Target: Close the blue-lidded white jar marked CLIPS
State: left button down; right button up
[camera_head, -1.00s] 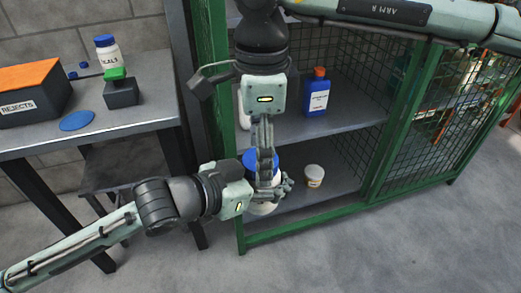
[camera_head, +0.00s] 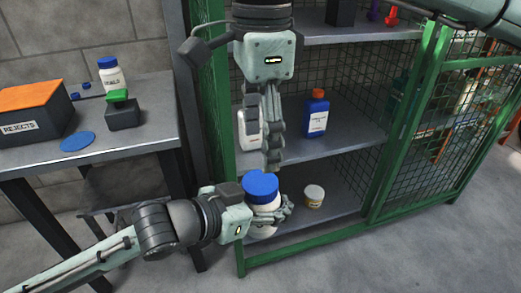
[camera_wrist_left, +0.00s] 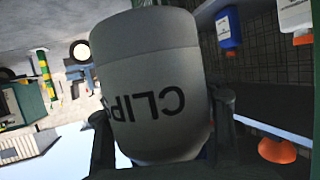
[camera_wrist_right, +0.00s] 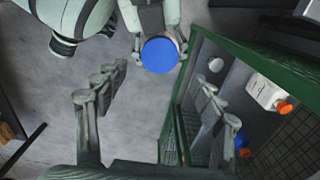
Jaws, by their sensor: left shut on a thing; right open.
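The white jar (camera_head: 262,228) with its blue lid (camera_head: 261,187) stands upright in front of the cage's lower shelf. CLIPS shows on its body, inverted, in the left wrist view (camera_wrist_left: 155,95). The lid sits on top of the jar; I cannot tell how tight it is. My left gripper (camera_head: 268,215) is shut around the jar's body from the left. My right gripper (camera_head: 271,155) points down from above, open and empty, its fingers above the lid and apart from it. The right wrist view shows the lid (camera_wrist_right: 160,55) beyond the spread fingers.
The green cage (camera_head: 240,240) holds a blue bottle (camera_head: 317,115), a white bottle (camera_head: 249,130) and a small white tub (camera_head: 313,196). The left bench has a REJECTS box (camera_head: 35,112), a blue disc (camera_head: 77,142) and another blue-lidded jar (camera_head: 110,75).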

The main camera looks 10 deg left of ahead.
aim_at(260, 182)
jog(key=shift+r, duration=0.2)
jog(key=shift+f, duration=0.1)
jog(key=shift+f, duration=3.95)
jog(key=c, duration=1.2)
jog(key=shift+m, duration=0.9)
jog(key=o, duration=1.3)
jog(key=shift+o, duration=0.2)
